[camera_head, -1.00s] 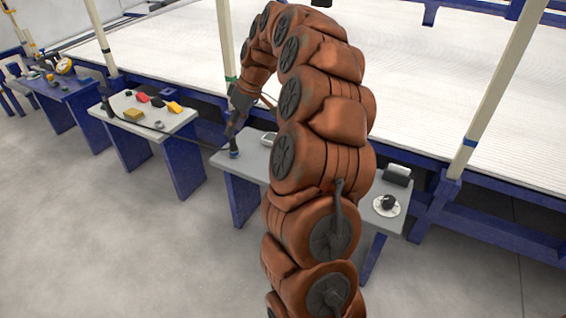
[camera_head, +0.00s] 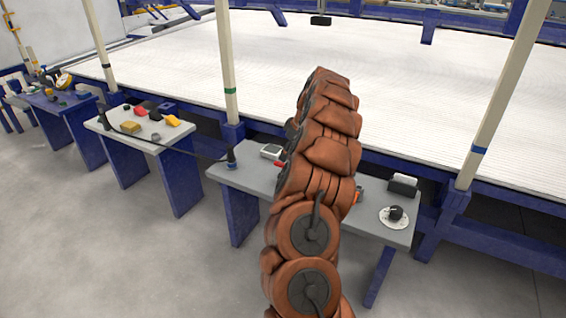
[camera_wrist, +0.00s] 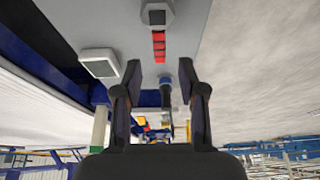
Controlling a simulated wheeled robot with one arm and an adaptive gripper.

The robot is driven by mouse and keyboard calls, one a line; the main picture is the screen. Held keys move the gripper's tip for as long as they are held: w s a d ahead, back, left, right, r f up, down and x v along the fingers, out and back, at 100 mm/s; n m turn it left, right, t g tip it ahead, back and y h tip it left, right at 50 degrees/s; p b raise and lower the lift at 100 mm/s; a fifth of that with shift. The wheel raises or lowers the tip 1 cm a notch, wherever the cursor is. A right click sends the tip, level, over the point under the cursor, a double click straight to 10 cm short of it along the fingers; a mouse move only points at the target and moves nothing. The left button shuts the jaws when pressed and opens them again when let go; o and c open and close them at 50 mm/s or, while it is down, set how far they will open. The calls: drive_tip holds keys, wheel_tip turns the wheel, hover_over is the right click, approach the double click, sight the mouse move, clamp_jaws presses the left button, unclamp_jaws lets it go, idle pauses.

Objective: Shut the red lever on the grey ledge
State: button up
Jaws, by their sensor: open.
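The red lever (camera_wrist: 158,45) extends from a grey base (camera_wrist: 155,12) with a dark centre on the grey ledge (camera_wrist: 190,28) in the wrist view. My gripper (camera_wrist: 160,68) is open, its two black fingers apart. The lever shows ahead of the gap between the fingertips, and I cannot see any contact. In the head view a small red piece (camera_head: 281,163) peeks out left of my arm, on the grey ledge (camera_head: 238,178). My arm hides the rest of it and my gripper there.
A pale box (camera_wrist: 99,62) sits beside the lever; it also shows in the head view (camera_head: 271,152). A blue fitting (camera_head: 232,160) with a black cable stands at the ledge's left end. A black knob (camera_head: 396,212) is at the right end. A post (camera_head: 228,70) rises behind.

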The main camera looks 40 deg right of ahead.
sight(281, 164)
drive_tip(key=shift+b+x, duration=0.3)
drive_tip(key=shift+x, duration=1.95)
clamp_jaws()
